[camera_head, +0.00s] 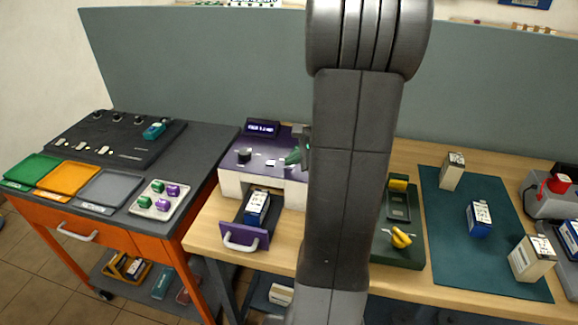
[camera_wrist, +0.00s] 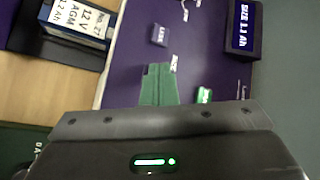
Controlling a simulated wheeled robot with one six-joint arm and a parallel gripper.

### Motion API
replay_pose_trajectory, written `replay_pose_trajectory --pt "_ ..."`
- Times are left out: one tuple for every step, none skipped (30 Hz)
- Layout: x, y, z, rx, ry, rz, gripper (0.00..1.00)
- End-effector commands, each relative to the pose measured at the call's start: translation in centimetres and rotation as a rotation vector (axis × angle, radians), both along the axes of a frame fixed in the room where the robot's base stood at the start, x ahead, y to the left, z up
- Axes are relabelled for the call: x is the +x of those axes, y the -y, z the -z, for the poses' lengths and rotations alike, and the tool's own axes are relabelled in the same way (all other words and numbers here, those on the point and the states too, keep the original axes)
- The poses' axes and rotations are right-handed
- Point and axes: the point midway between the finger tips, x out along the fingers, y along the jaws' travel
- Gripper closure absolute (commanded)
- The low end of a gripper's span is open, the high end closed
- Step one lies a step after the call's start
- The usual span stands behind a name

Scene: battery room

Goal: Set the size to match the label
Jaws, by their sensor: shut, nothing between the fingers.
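The purple-topped device (camera_head: 262,150) stands on the wooden bench. Its display (camera_wrist: 243,27) reads "SIZE 1.1 Ah" in the wrist view; it also shows at the device's back in the head view (camera_head: 262,128). A dark battery (camera_head: 257,207) lies in the pulled-out drawer (camera_head: 245,237). The battery's white label (camera_wrist: 78,20) reads about "No 27, 12 V, AGM, 1.2 Ah" in the wrist view. My gripper (camera_wrist: 158,72), with green fingers, is shut and empty over the device's top. Its tips are close to a small white label; contact cannot be told. It also shows in the head view (camera_head: 292,157).
A black knob (camera_head: 243,155) stands on the device's left. Right of my arm are a dark green tray (camera_head: 413,251) and a teal mat (camera_head: 500,270) with several batteries. A dark side table stands left.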

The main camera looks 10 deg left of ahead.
Motion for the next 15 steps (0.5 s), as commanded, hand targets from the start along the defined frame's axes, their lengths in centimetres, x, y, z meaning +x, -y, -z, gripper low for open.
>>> replay_pose_trajectory --pt "0.0 0.0 0.0 0.000 -0.001 -0.001 1.00" --pt "0.0 0.0 0.0 0.000 -0.001 -0.001 1.00" --pt "0.0 0.0 0.0 0.000 -0.001 -0.001 1.00" --pt "0.0 0.0 0.0 0.000 -0.001 -0.001 1.00" --pt "0.0 0.0 0.0 0.000 -0.001 -0.001 1.00" --pt "0.0 0.0 0.0 0.000 -0.001 -0.001 1.00" --pt "0.0 0.0 -0.1 0.000 -0.001 -0.001 1.00" --pt "0.0 0.0 -0.2 0.000 -0.001 -0.001 1.00" --pt "0.0 0.0 -0.3 0.000 -0.001 -0.001 1.00" --pt "0.0 0.0 -0.5 0.000 -0.001 -0.001 1.00" --pt "0.0 0.0 -0.7 0.000 -0.001 -0.001 1.00" --pt "0.0 0.0 -0.9 0.000 -0.001 -0.001 1.00" --pt "0.0 0.0 -1.1 0.000 -0.001 -0.001 1.00" --pt "0.0 0.0 -1.3 0.000 -0.001 -0.001 1.00" --pt "0.0 0.0 -1.4 0.000 -0.001 -0.001 1.00"
